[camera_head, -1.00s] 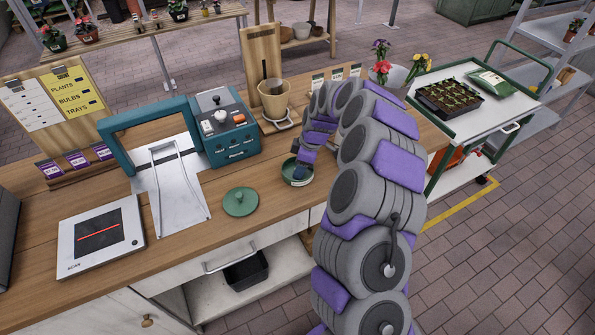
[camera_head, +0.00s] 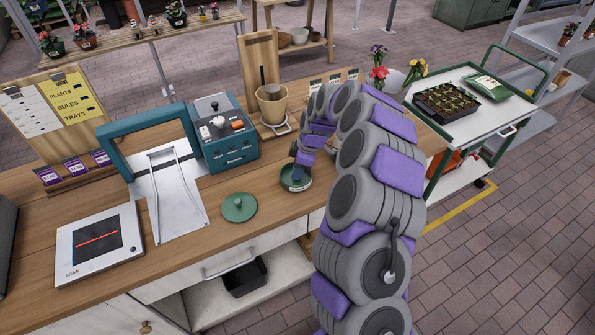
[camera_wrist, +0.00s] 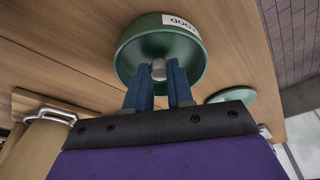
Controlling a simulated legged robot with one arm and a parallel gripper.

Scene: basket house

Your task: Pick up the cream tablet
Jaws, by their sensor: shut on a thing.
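The cream tablet (camera_wrist: 158,69) is a small pale piece pinched between the blue fingertips of my gripper (camera_wrist: 158,77) in the wrist view. It shows against the inside of the round green bowl (camera_wrist: 130,58), which has a white label on its side. I cannot tell whether the tablet touches the bowl's floor. In the head view the bowl (camera_head: 295,187) stands on the wooden counter, and my gripper (camera_head: 297,177) points down into it. The tablet is hidden there.
A green lid (camera_head: 238,208) lies left of the bowl. A teal machine (camera_head: 230,150) and a beige pot (camera_head: 272,103) stand behind. A scanner pad (camera_head: 100,240) lies at the left. The counter's front edge is close to the bowl.

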